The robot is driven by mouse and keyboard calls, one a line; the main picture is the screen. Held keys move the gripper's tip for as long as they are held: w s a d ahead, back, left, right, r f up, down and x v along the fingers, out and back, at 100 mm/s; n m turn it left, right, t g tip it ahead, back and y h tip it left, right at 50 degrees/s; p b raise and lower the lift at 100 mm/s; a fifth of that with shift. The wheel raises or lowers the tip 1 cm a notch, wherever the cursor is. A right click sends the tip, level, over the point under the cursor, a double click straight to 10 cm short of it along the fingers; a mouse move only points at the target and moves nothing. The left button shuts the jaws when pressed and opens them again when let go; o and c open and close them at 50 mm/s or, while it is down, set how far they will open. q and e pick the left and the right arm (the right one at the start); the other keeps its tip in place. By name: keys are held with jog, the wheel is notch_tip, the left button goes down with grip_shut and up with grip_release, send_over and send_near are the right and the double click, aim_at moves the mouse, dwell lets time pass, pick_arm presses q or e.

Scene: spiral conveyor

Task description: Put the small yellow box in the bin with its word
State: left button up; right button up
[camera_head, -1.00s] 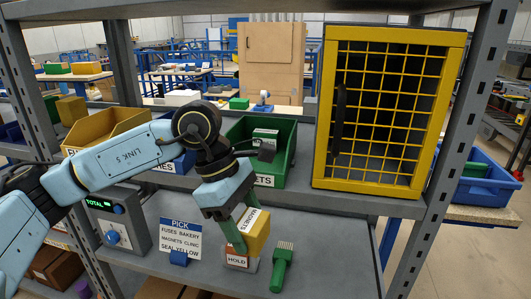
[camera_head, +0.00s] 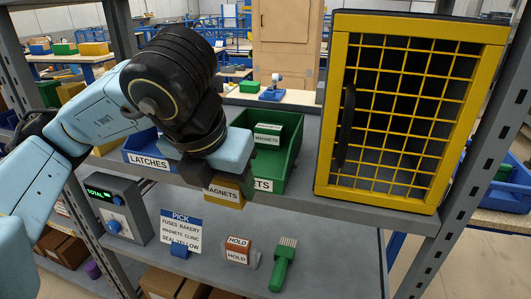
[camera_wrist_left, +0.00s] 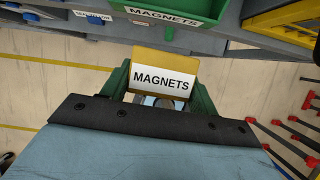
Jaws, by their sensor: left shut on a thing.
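The small yellow box (camera_head: 228,203) with a white MAGNETS label hangs from my left gripper (camera_head: 221,180), in front of the upper shelf's front edge. In the left wrist view the box (camera_wrist_left: 161,64) sits between the two green fingers, its label facing the camera. The green bin (camera_head: 292,165) stands on the upper shelf just right of and behind the gripper. Its label is partly hidden in the head view; in the left wrist view the bin (camera_wrist_left: 199,10) reads MAGNETS. A green box (camera_head: 267,140) labelled MAGNETS is inside it. My right gripper is not in view.
A blue LATCHES bin (camera_head: 143,155) stands left of the green bin. A yellow mesh cage (camera_head: 325,110) stands close on its right. Below are the PICK sign (camera_head: 181,231), the HOLD stand (camera_head: 238,252), a green brush (camera_head: 282,268) and a TOTAL meter (camera_head: 122,208).

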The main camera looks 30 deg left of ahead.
pick_arm(q)
jog(key=shift+w+r+n+p, duration=0.2)
jog(key=shift+n+p, duration=0.1)
jog(key=shift+p, duration=0.15)
jog(key=w+p, duration=0.1)
jog(key=p, duration=0.2)
jog(key=shift+w+a+r, duration=0.15)
jog(key=shift+w+a, duration=0.2)
jog(key=w+a+p, duration=0.1)
jog(key=w, duration=0.4)
jog(key=w+a+p, duration=0.1)
jog(key=w, duration=0.4)
jog(key=w+a+p, duration=0.1)
jog(key=w, duration=0.4)
jog(key=shift+w+a+f, duration=0.1)
jog(key=shift+a+f, duration=0.1)
jog(key=shift+a, duration=0.1)
notch_tip(320, 180, down, 3)
jog(key=shift+f+p, duration=0.15)
jog(key=shift+p, duration=0.45)
jog(key=shift+f, duration=0.2)
jog(key=o, duration=0.5)
jog(key=shift+f, duration=0.15)
jog(key=o, duration=0.5)
jog(key=shift+c, duration=0.2)
